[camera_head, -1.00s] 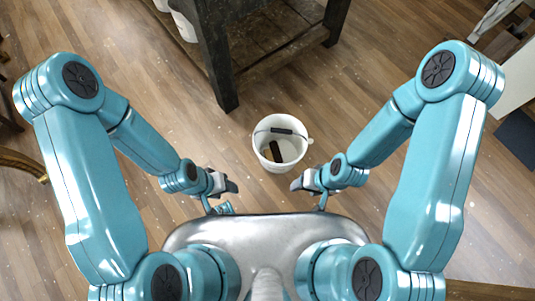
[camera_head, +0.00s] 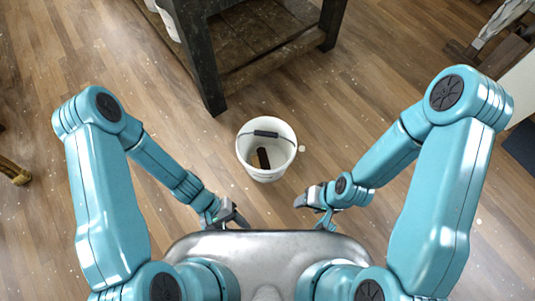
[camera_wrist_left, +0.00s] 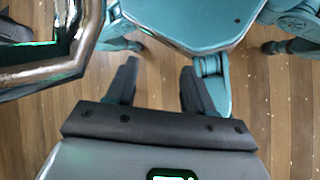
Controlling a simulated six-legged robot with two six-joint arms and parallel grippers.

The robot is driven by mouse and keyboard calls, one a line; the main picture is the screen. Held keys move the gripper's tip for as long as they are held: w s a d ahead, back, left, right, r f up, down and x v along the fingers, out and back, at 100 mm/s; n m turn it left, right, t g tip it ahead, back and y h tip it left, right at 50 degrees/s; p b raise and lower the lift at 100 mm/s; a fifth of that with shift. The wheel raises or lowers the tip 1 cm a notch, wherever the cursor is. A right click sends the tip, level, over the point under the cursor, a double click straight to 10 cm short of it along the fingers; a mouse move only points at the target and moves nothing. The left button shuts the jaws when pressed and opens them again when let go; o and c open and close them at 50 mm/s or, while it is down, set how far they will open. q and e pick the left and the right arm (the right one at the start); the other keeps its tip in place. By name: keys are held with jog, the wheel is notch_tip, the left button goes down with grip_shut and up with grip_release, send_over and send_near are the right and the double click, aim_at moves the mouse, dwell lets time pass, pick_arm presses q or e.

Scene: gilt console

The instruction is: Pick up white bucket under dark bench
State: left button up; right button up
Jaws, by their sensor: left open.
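The white bucket (camera_head: 264,174) stands upright on the wood floor in front of me, seen in the head view. Its wire handle with a dark grip lies across the top, and a dark brown piece shows inside. It stands just outside the near leg of the dark bench (camera_head: 209,75), not beneath its top. My left gripper (camera_head: 238,216) is below and left of the bucket, apart from it. In the left wrist view its two dark fingers (camera_wrist_left: 160,88) are spread with nothing between them. My right gripper (camera_head: 303,200) is below and right of the bucket, not touching it; its jaw gap is unclear.
The bench has a low shelf (camera_head: 265,70) between its legs. White containers (camera_head: 169,22) stand at the upper left. A gilt furniture foot (camera_head: 14,172) is at the left edge. Dark wooden items and a pale panel are at the right. Floor around the bucket is clear.

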pick_arm(q)
jog(key=w+d+n+h, duration=0.2)
jog(key=d+h, duration=0.2)
jog(key=d, duration=0.1)
jog(key=n+t+y, duration=0.2)
jog(key=n+t, duration=0.5)
jog(key=t, duration=1.1)
send_near(265, 132)
jog(key=b+x, duration=0.2)
jog(key=x, duration=0.1)
jog(key=f+b+x, duration=0.1)
jog(key=b+x, duration=0.1)
jog(key=x, duration=0.1)
jog(key=b+x, duration=0.2)
jog(key=x, duration=0.1)
jog(key=shift+d+f+b, duration=0.15)
jog(key=shift+f+b, duration=0.1)
jog(key=shift+b, duration=0.1)
jog(key=shift+w+d+r, duration=0.1)
jog(key=shift+w+d, duration=0.05)
jog(key=shift+w, duration=0.2)
jog(key=shift+r, duration=0.1)
grip_shut()
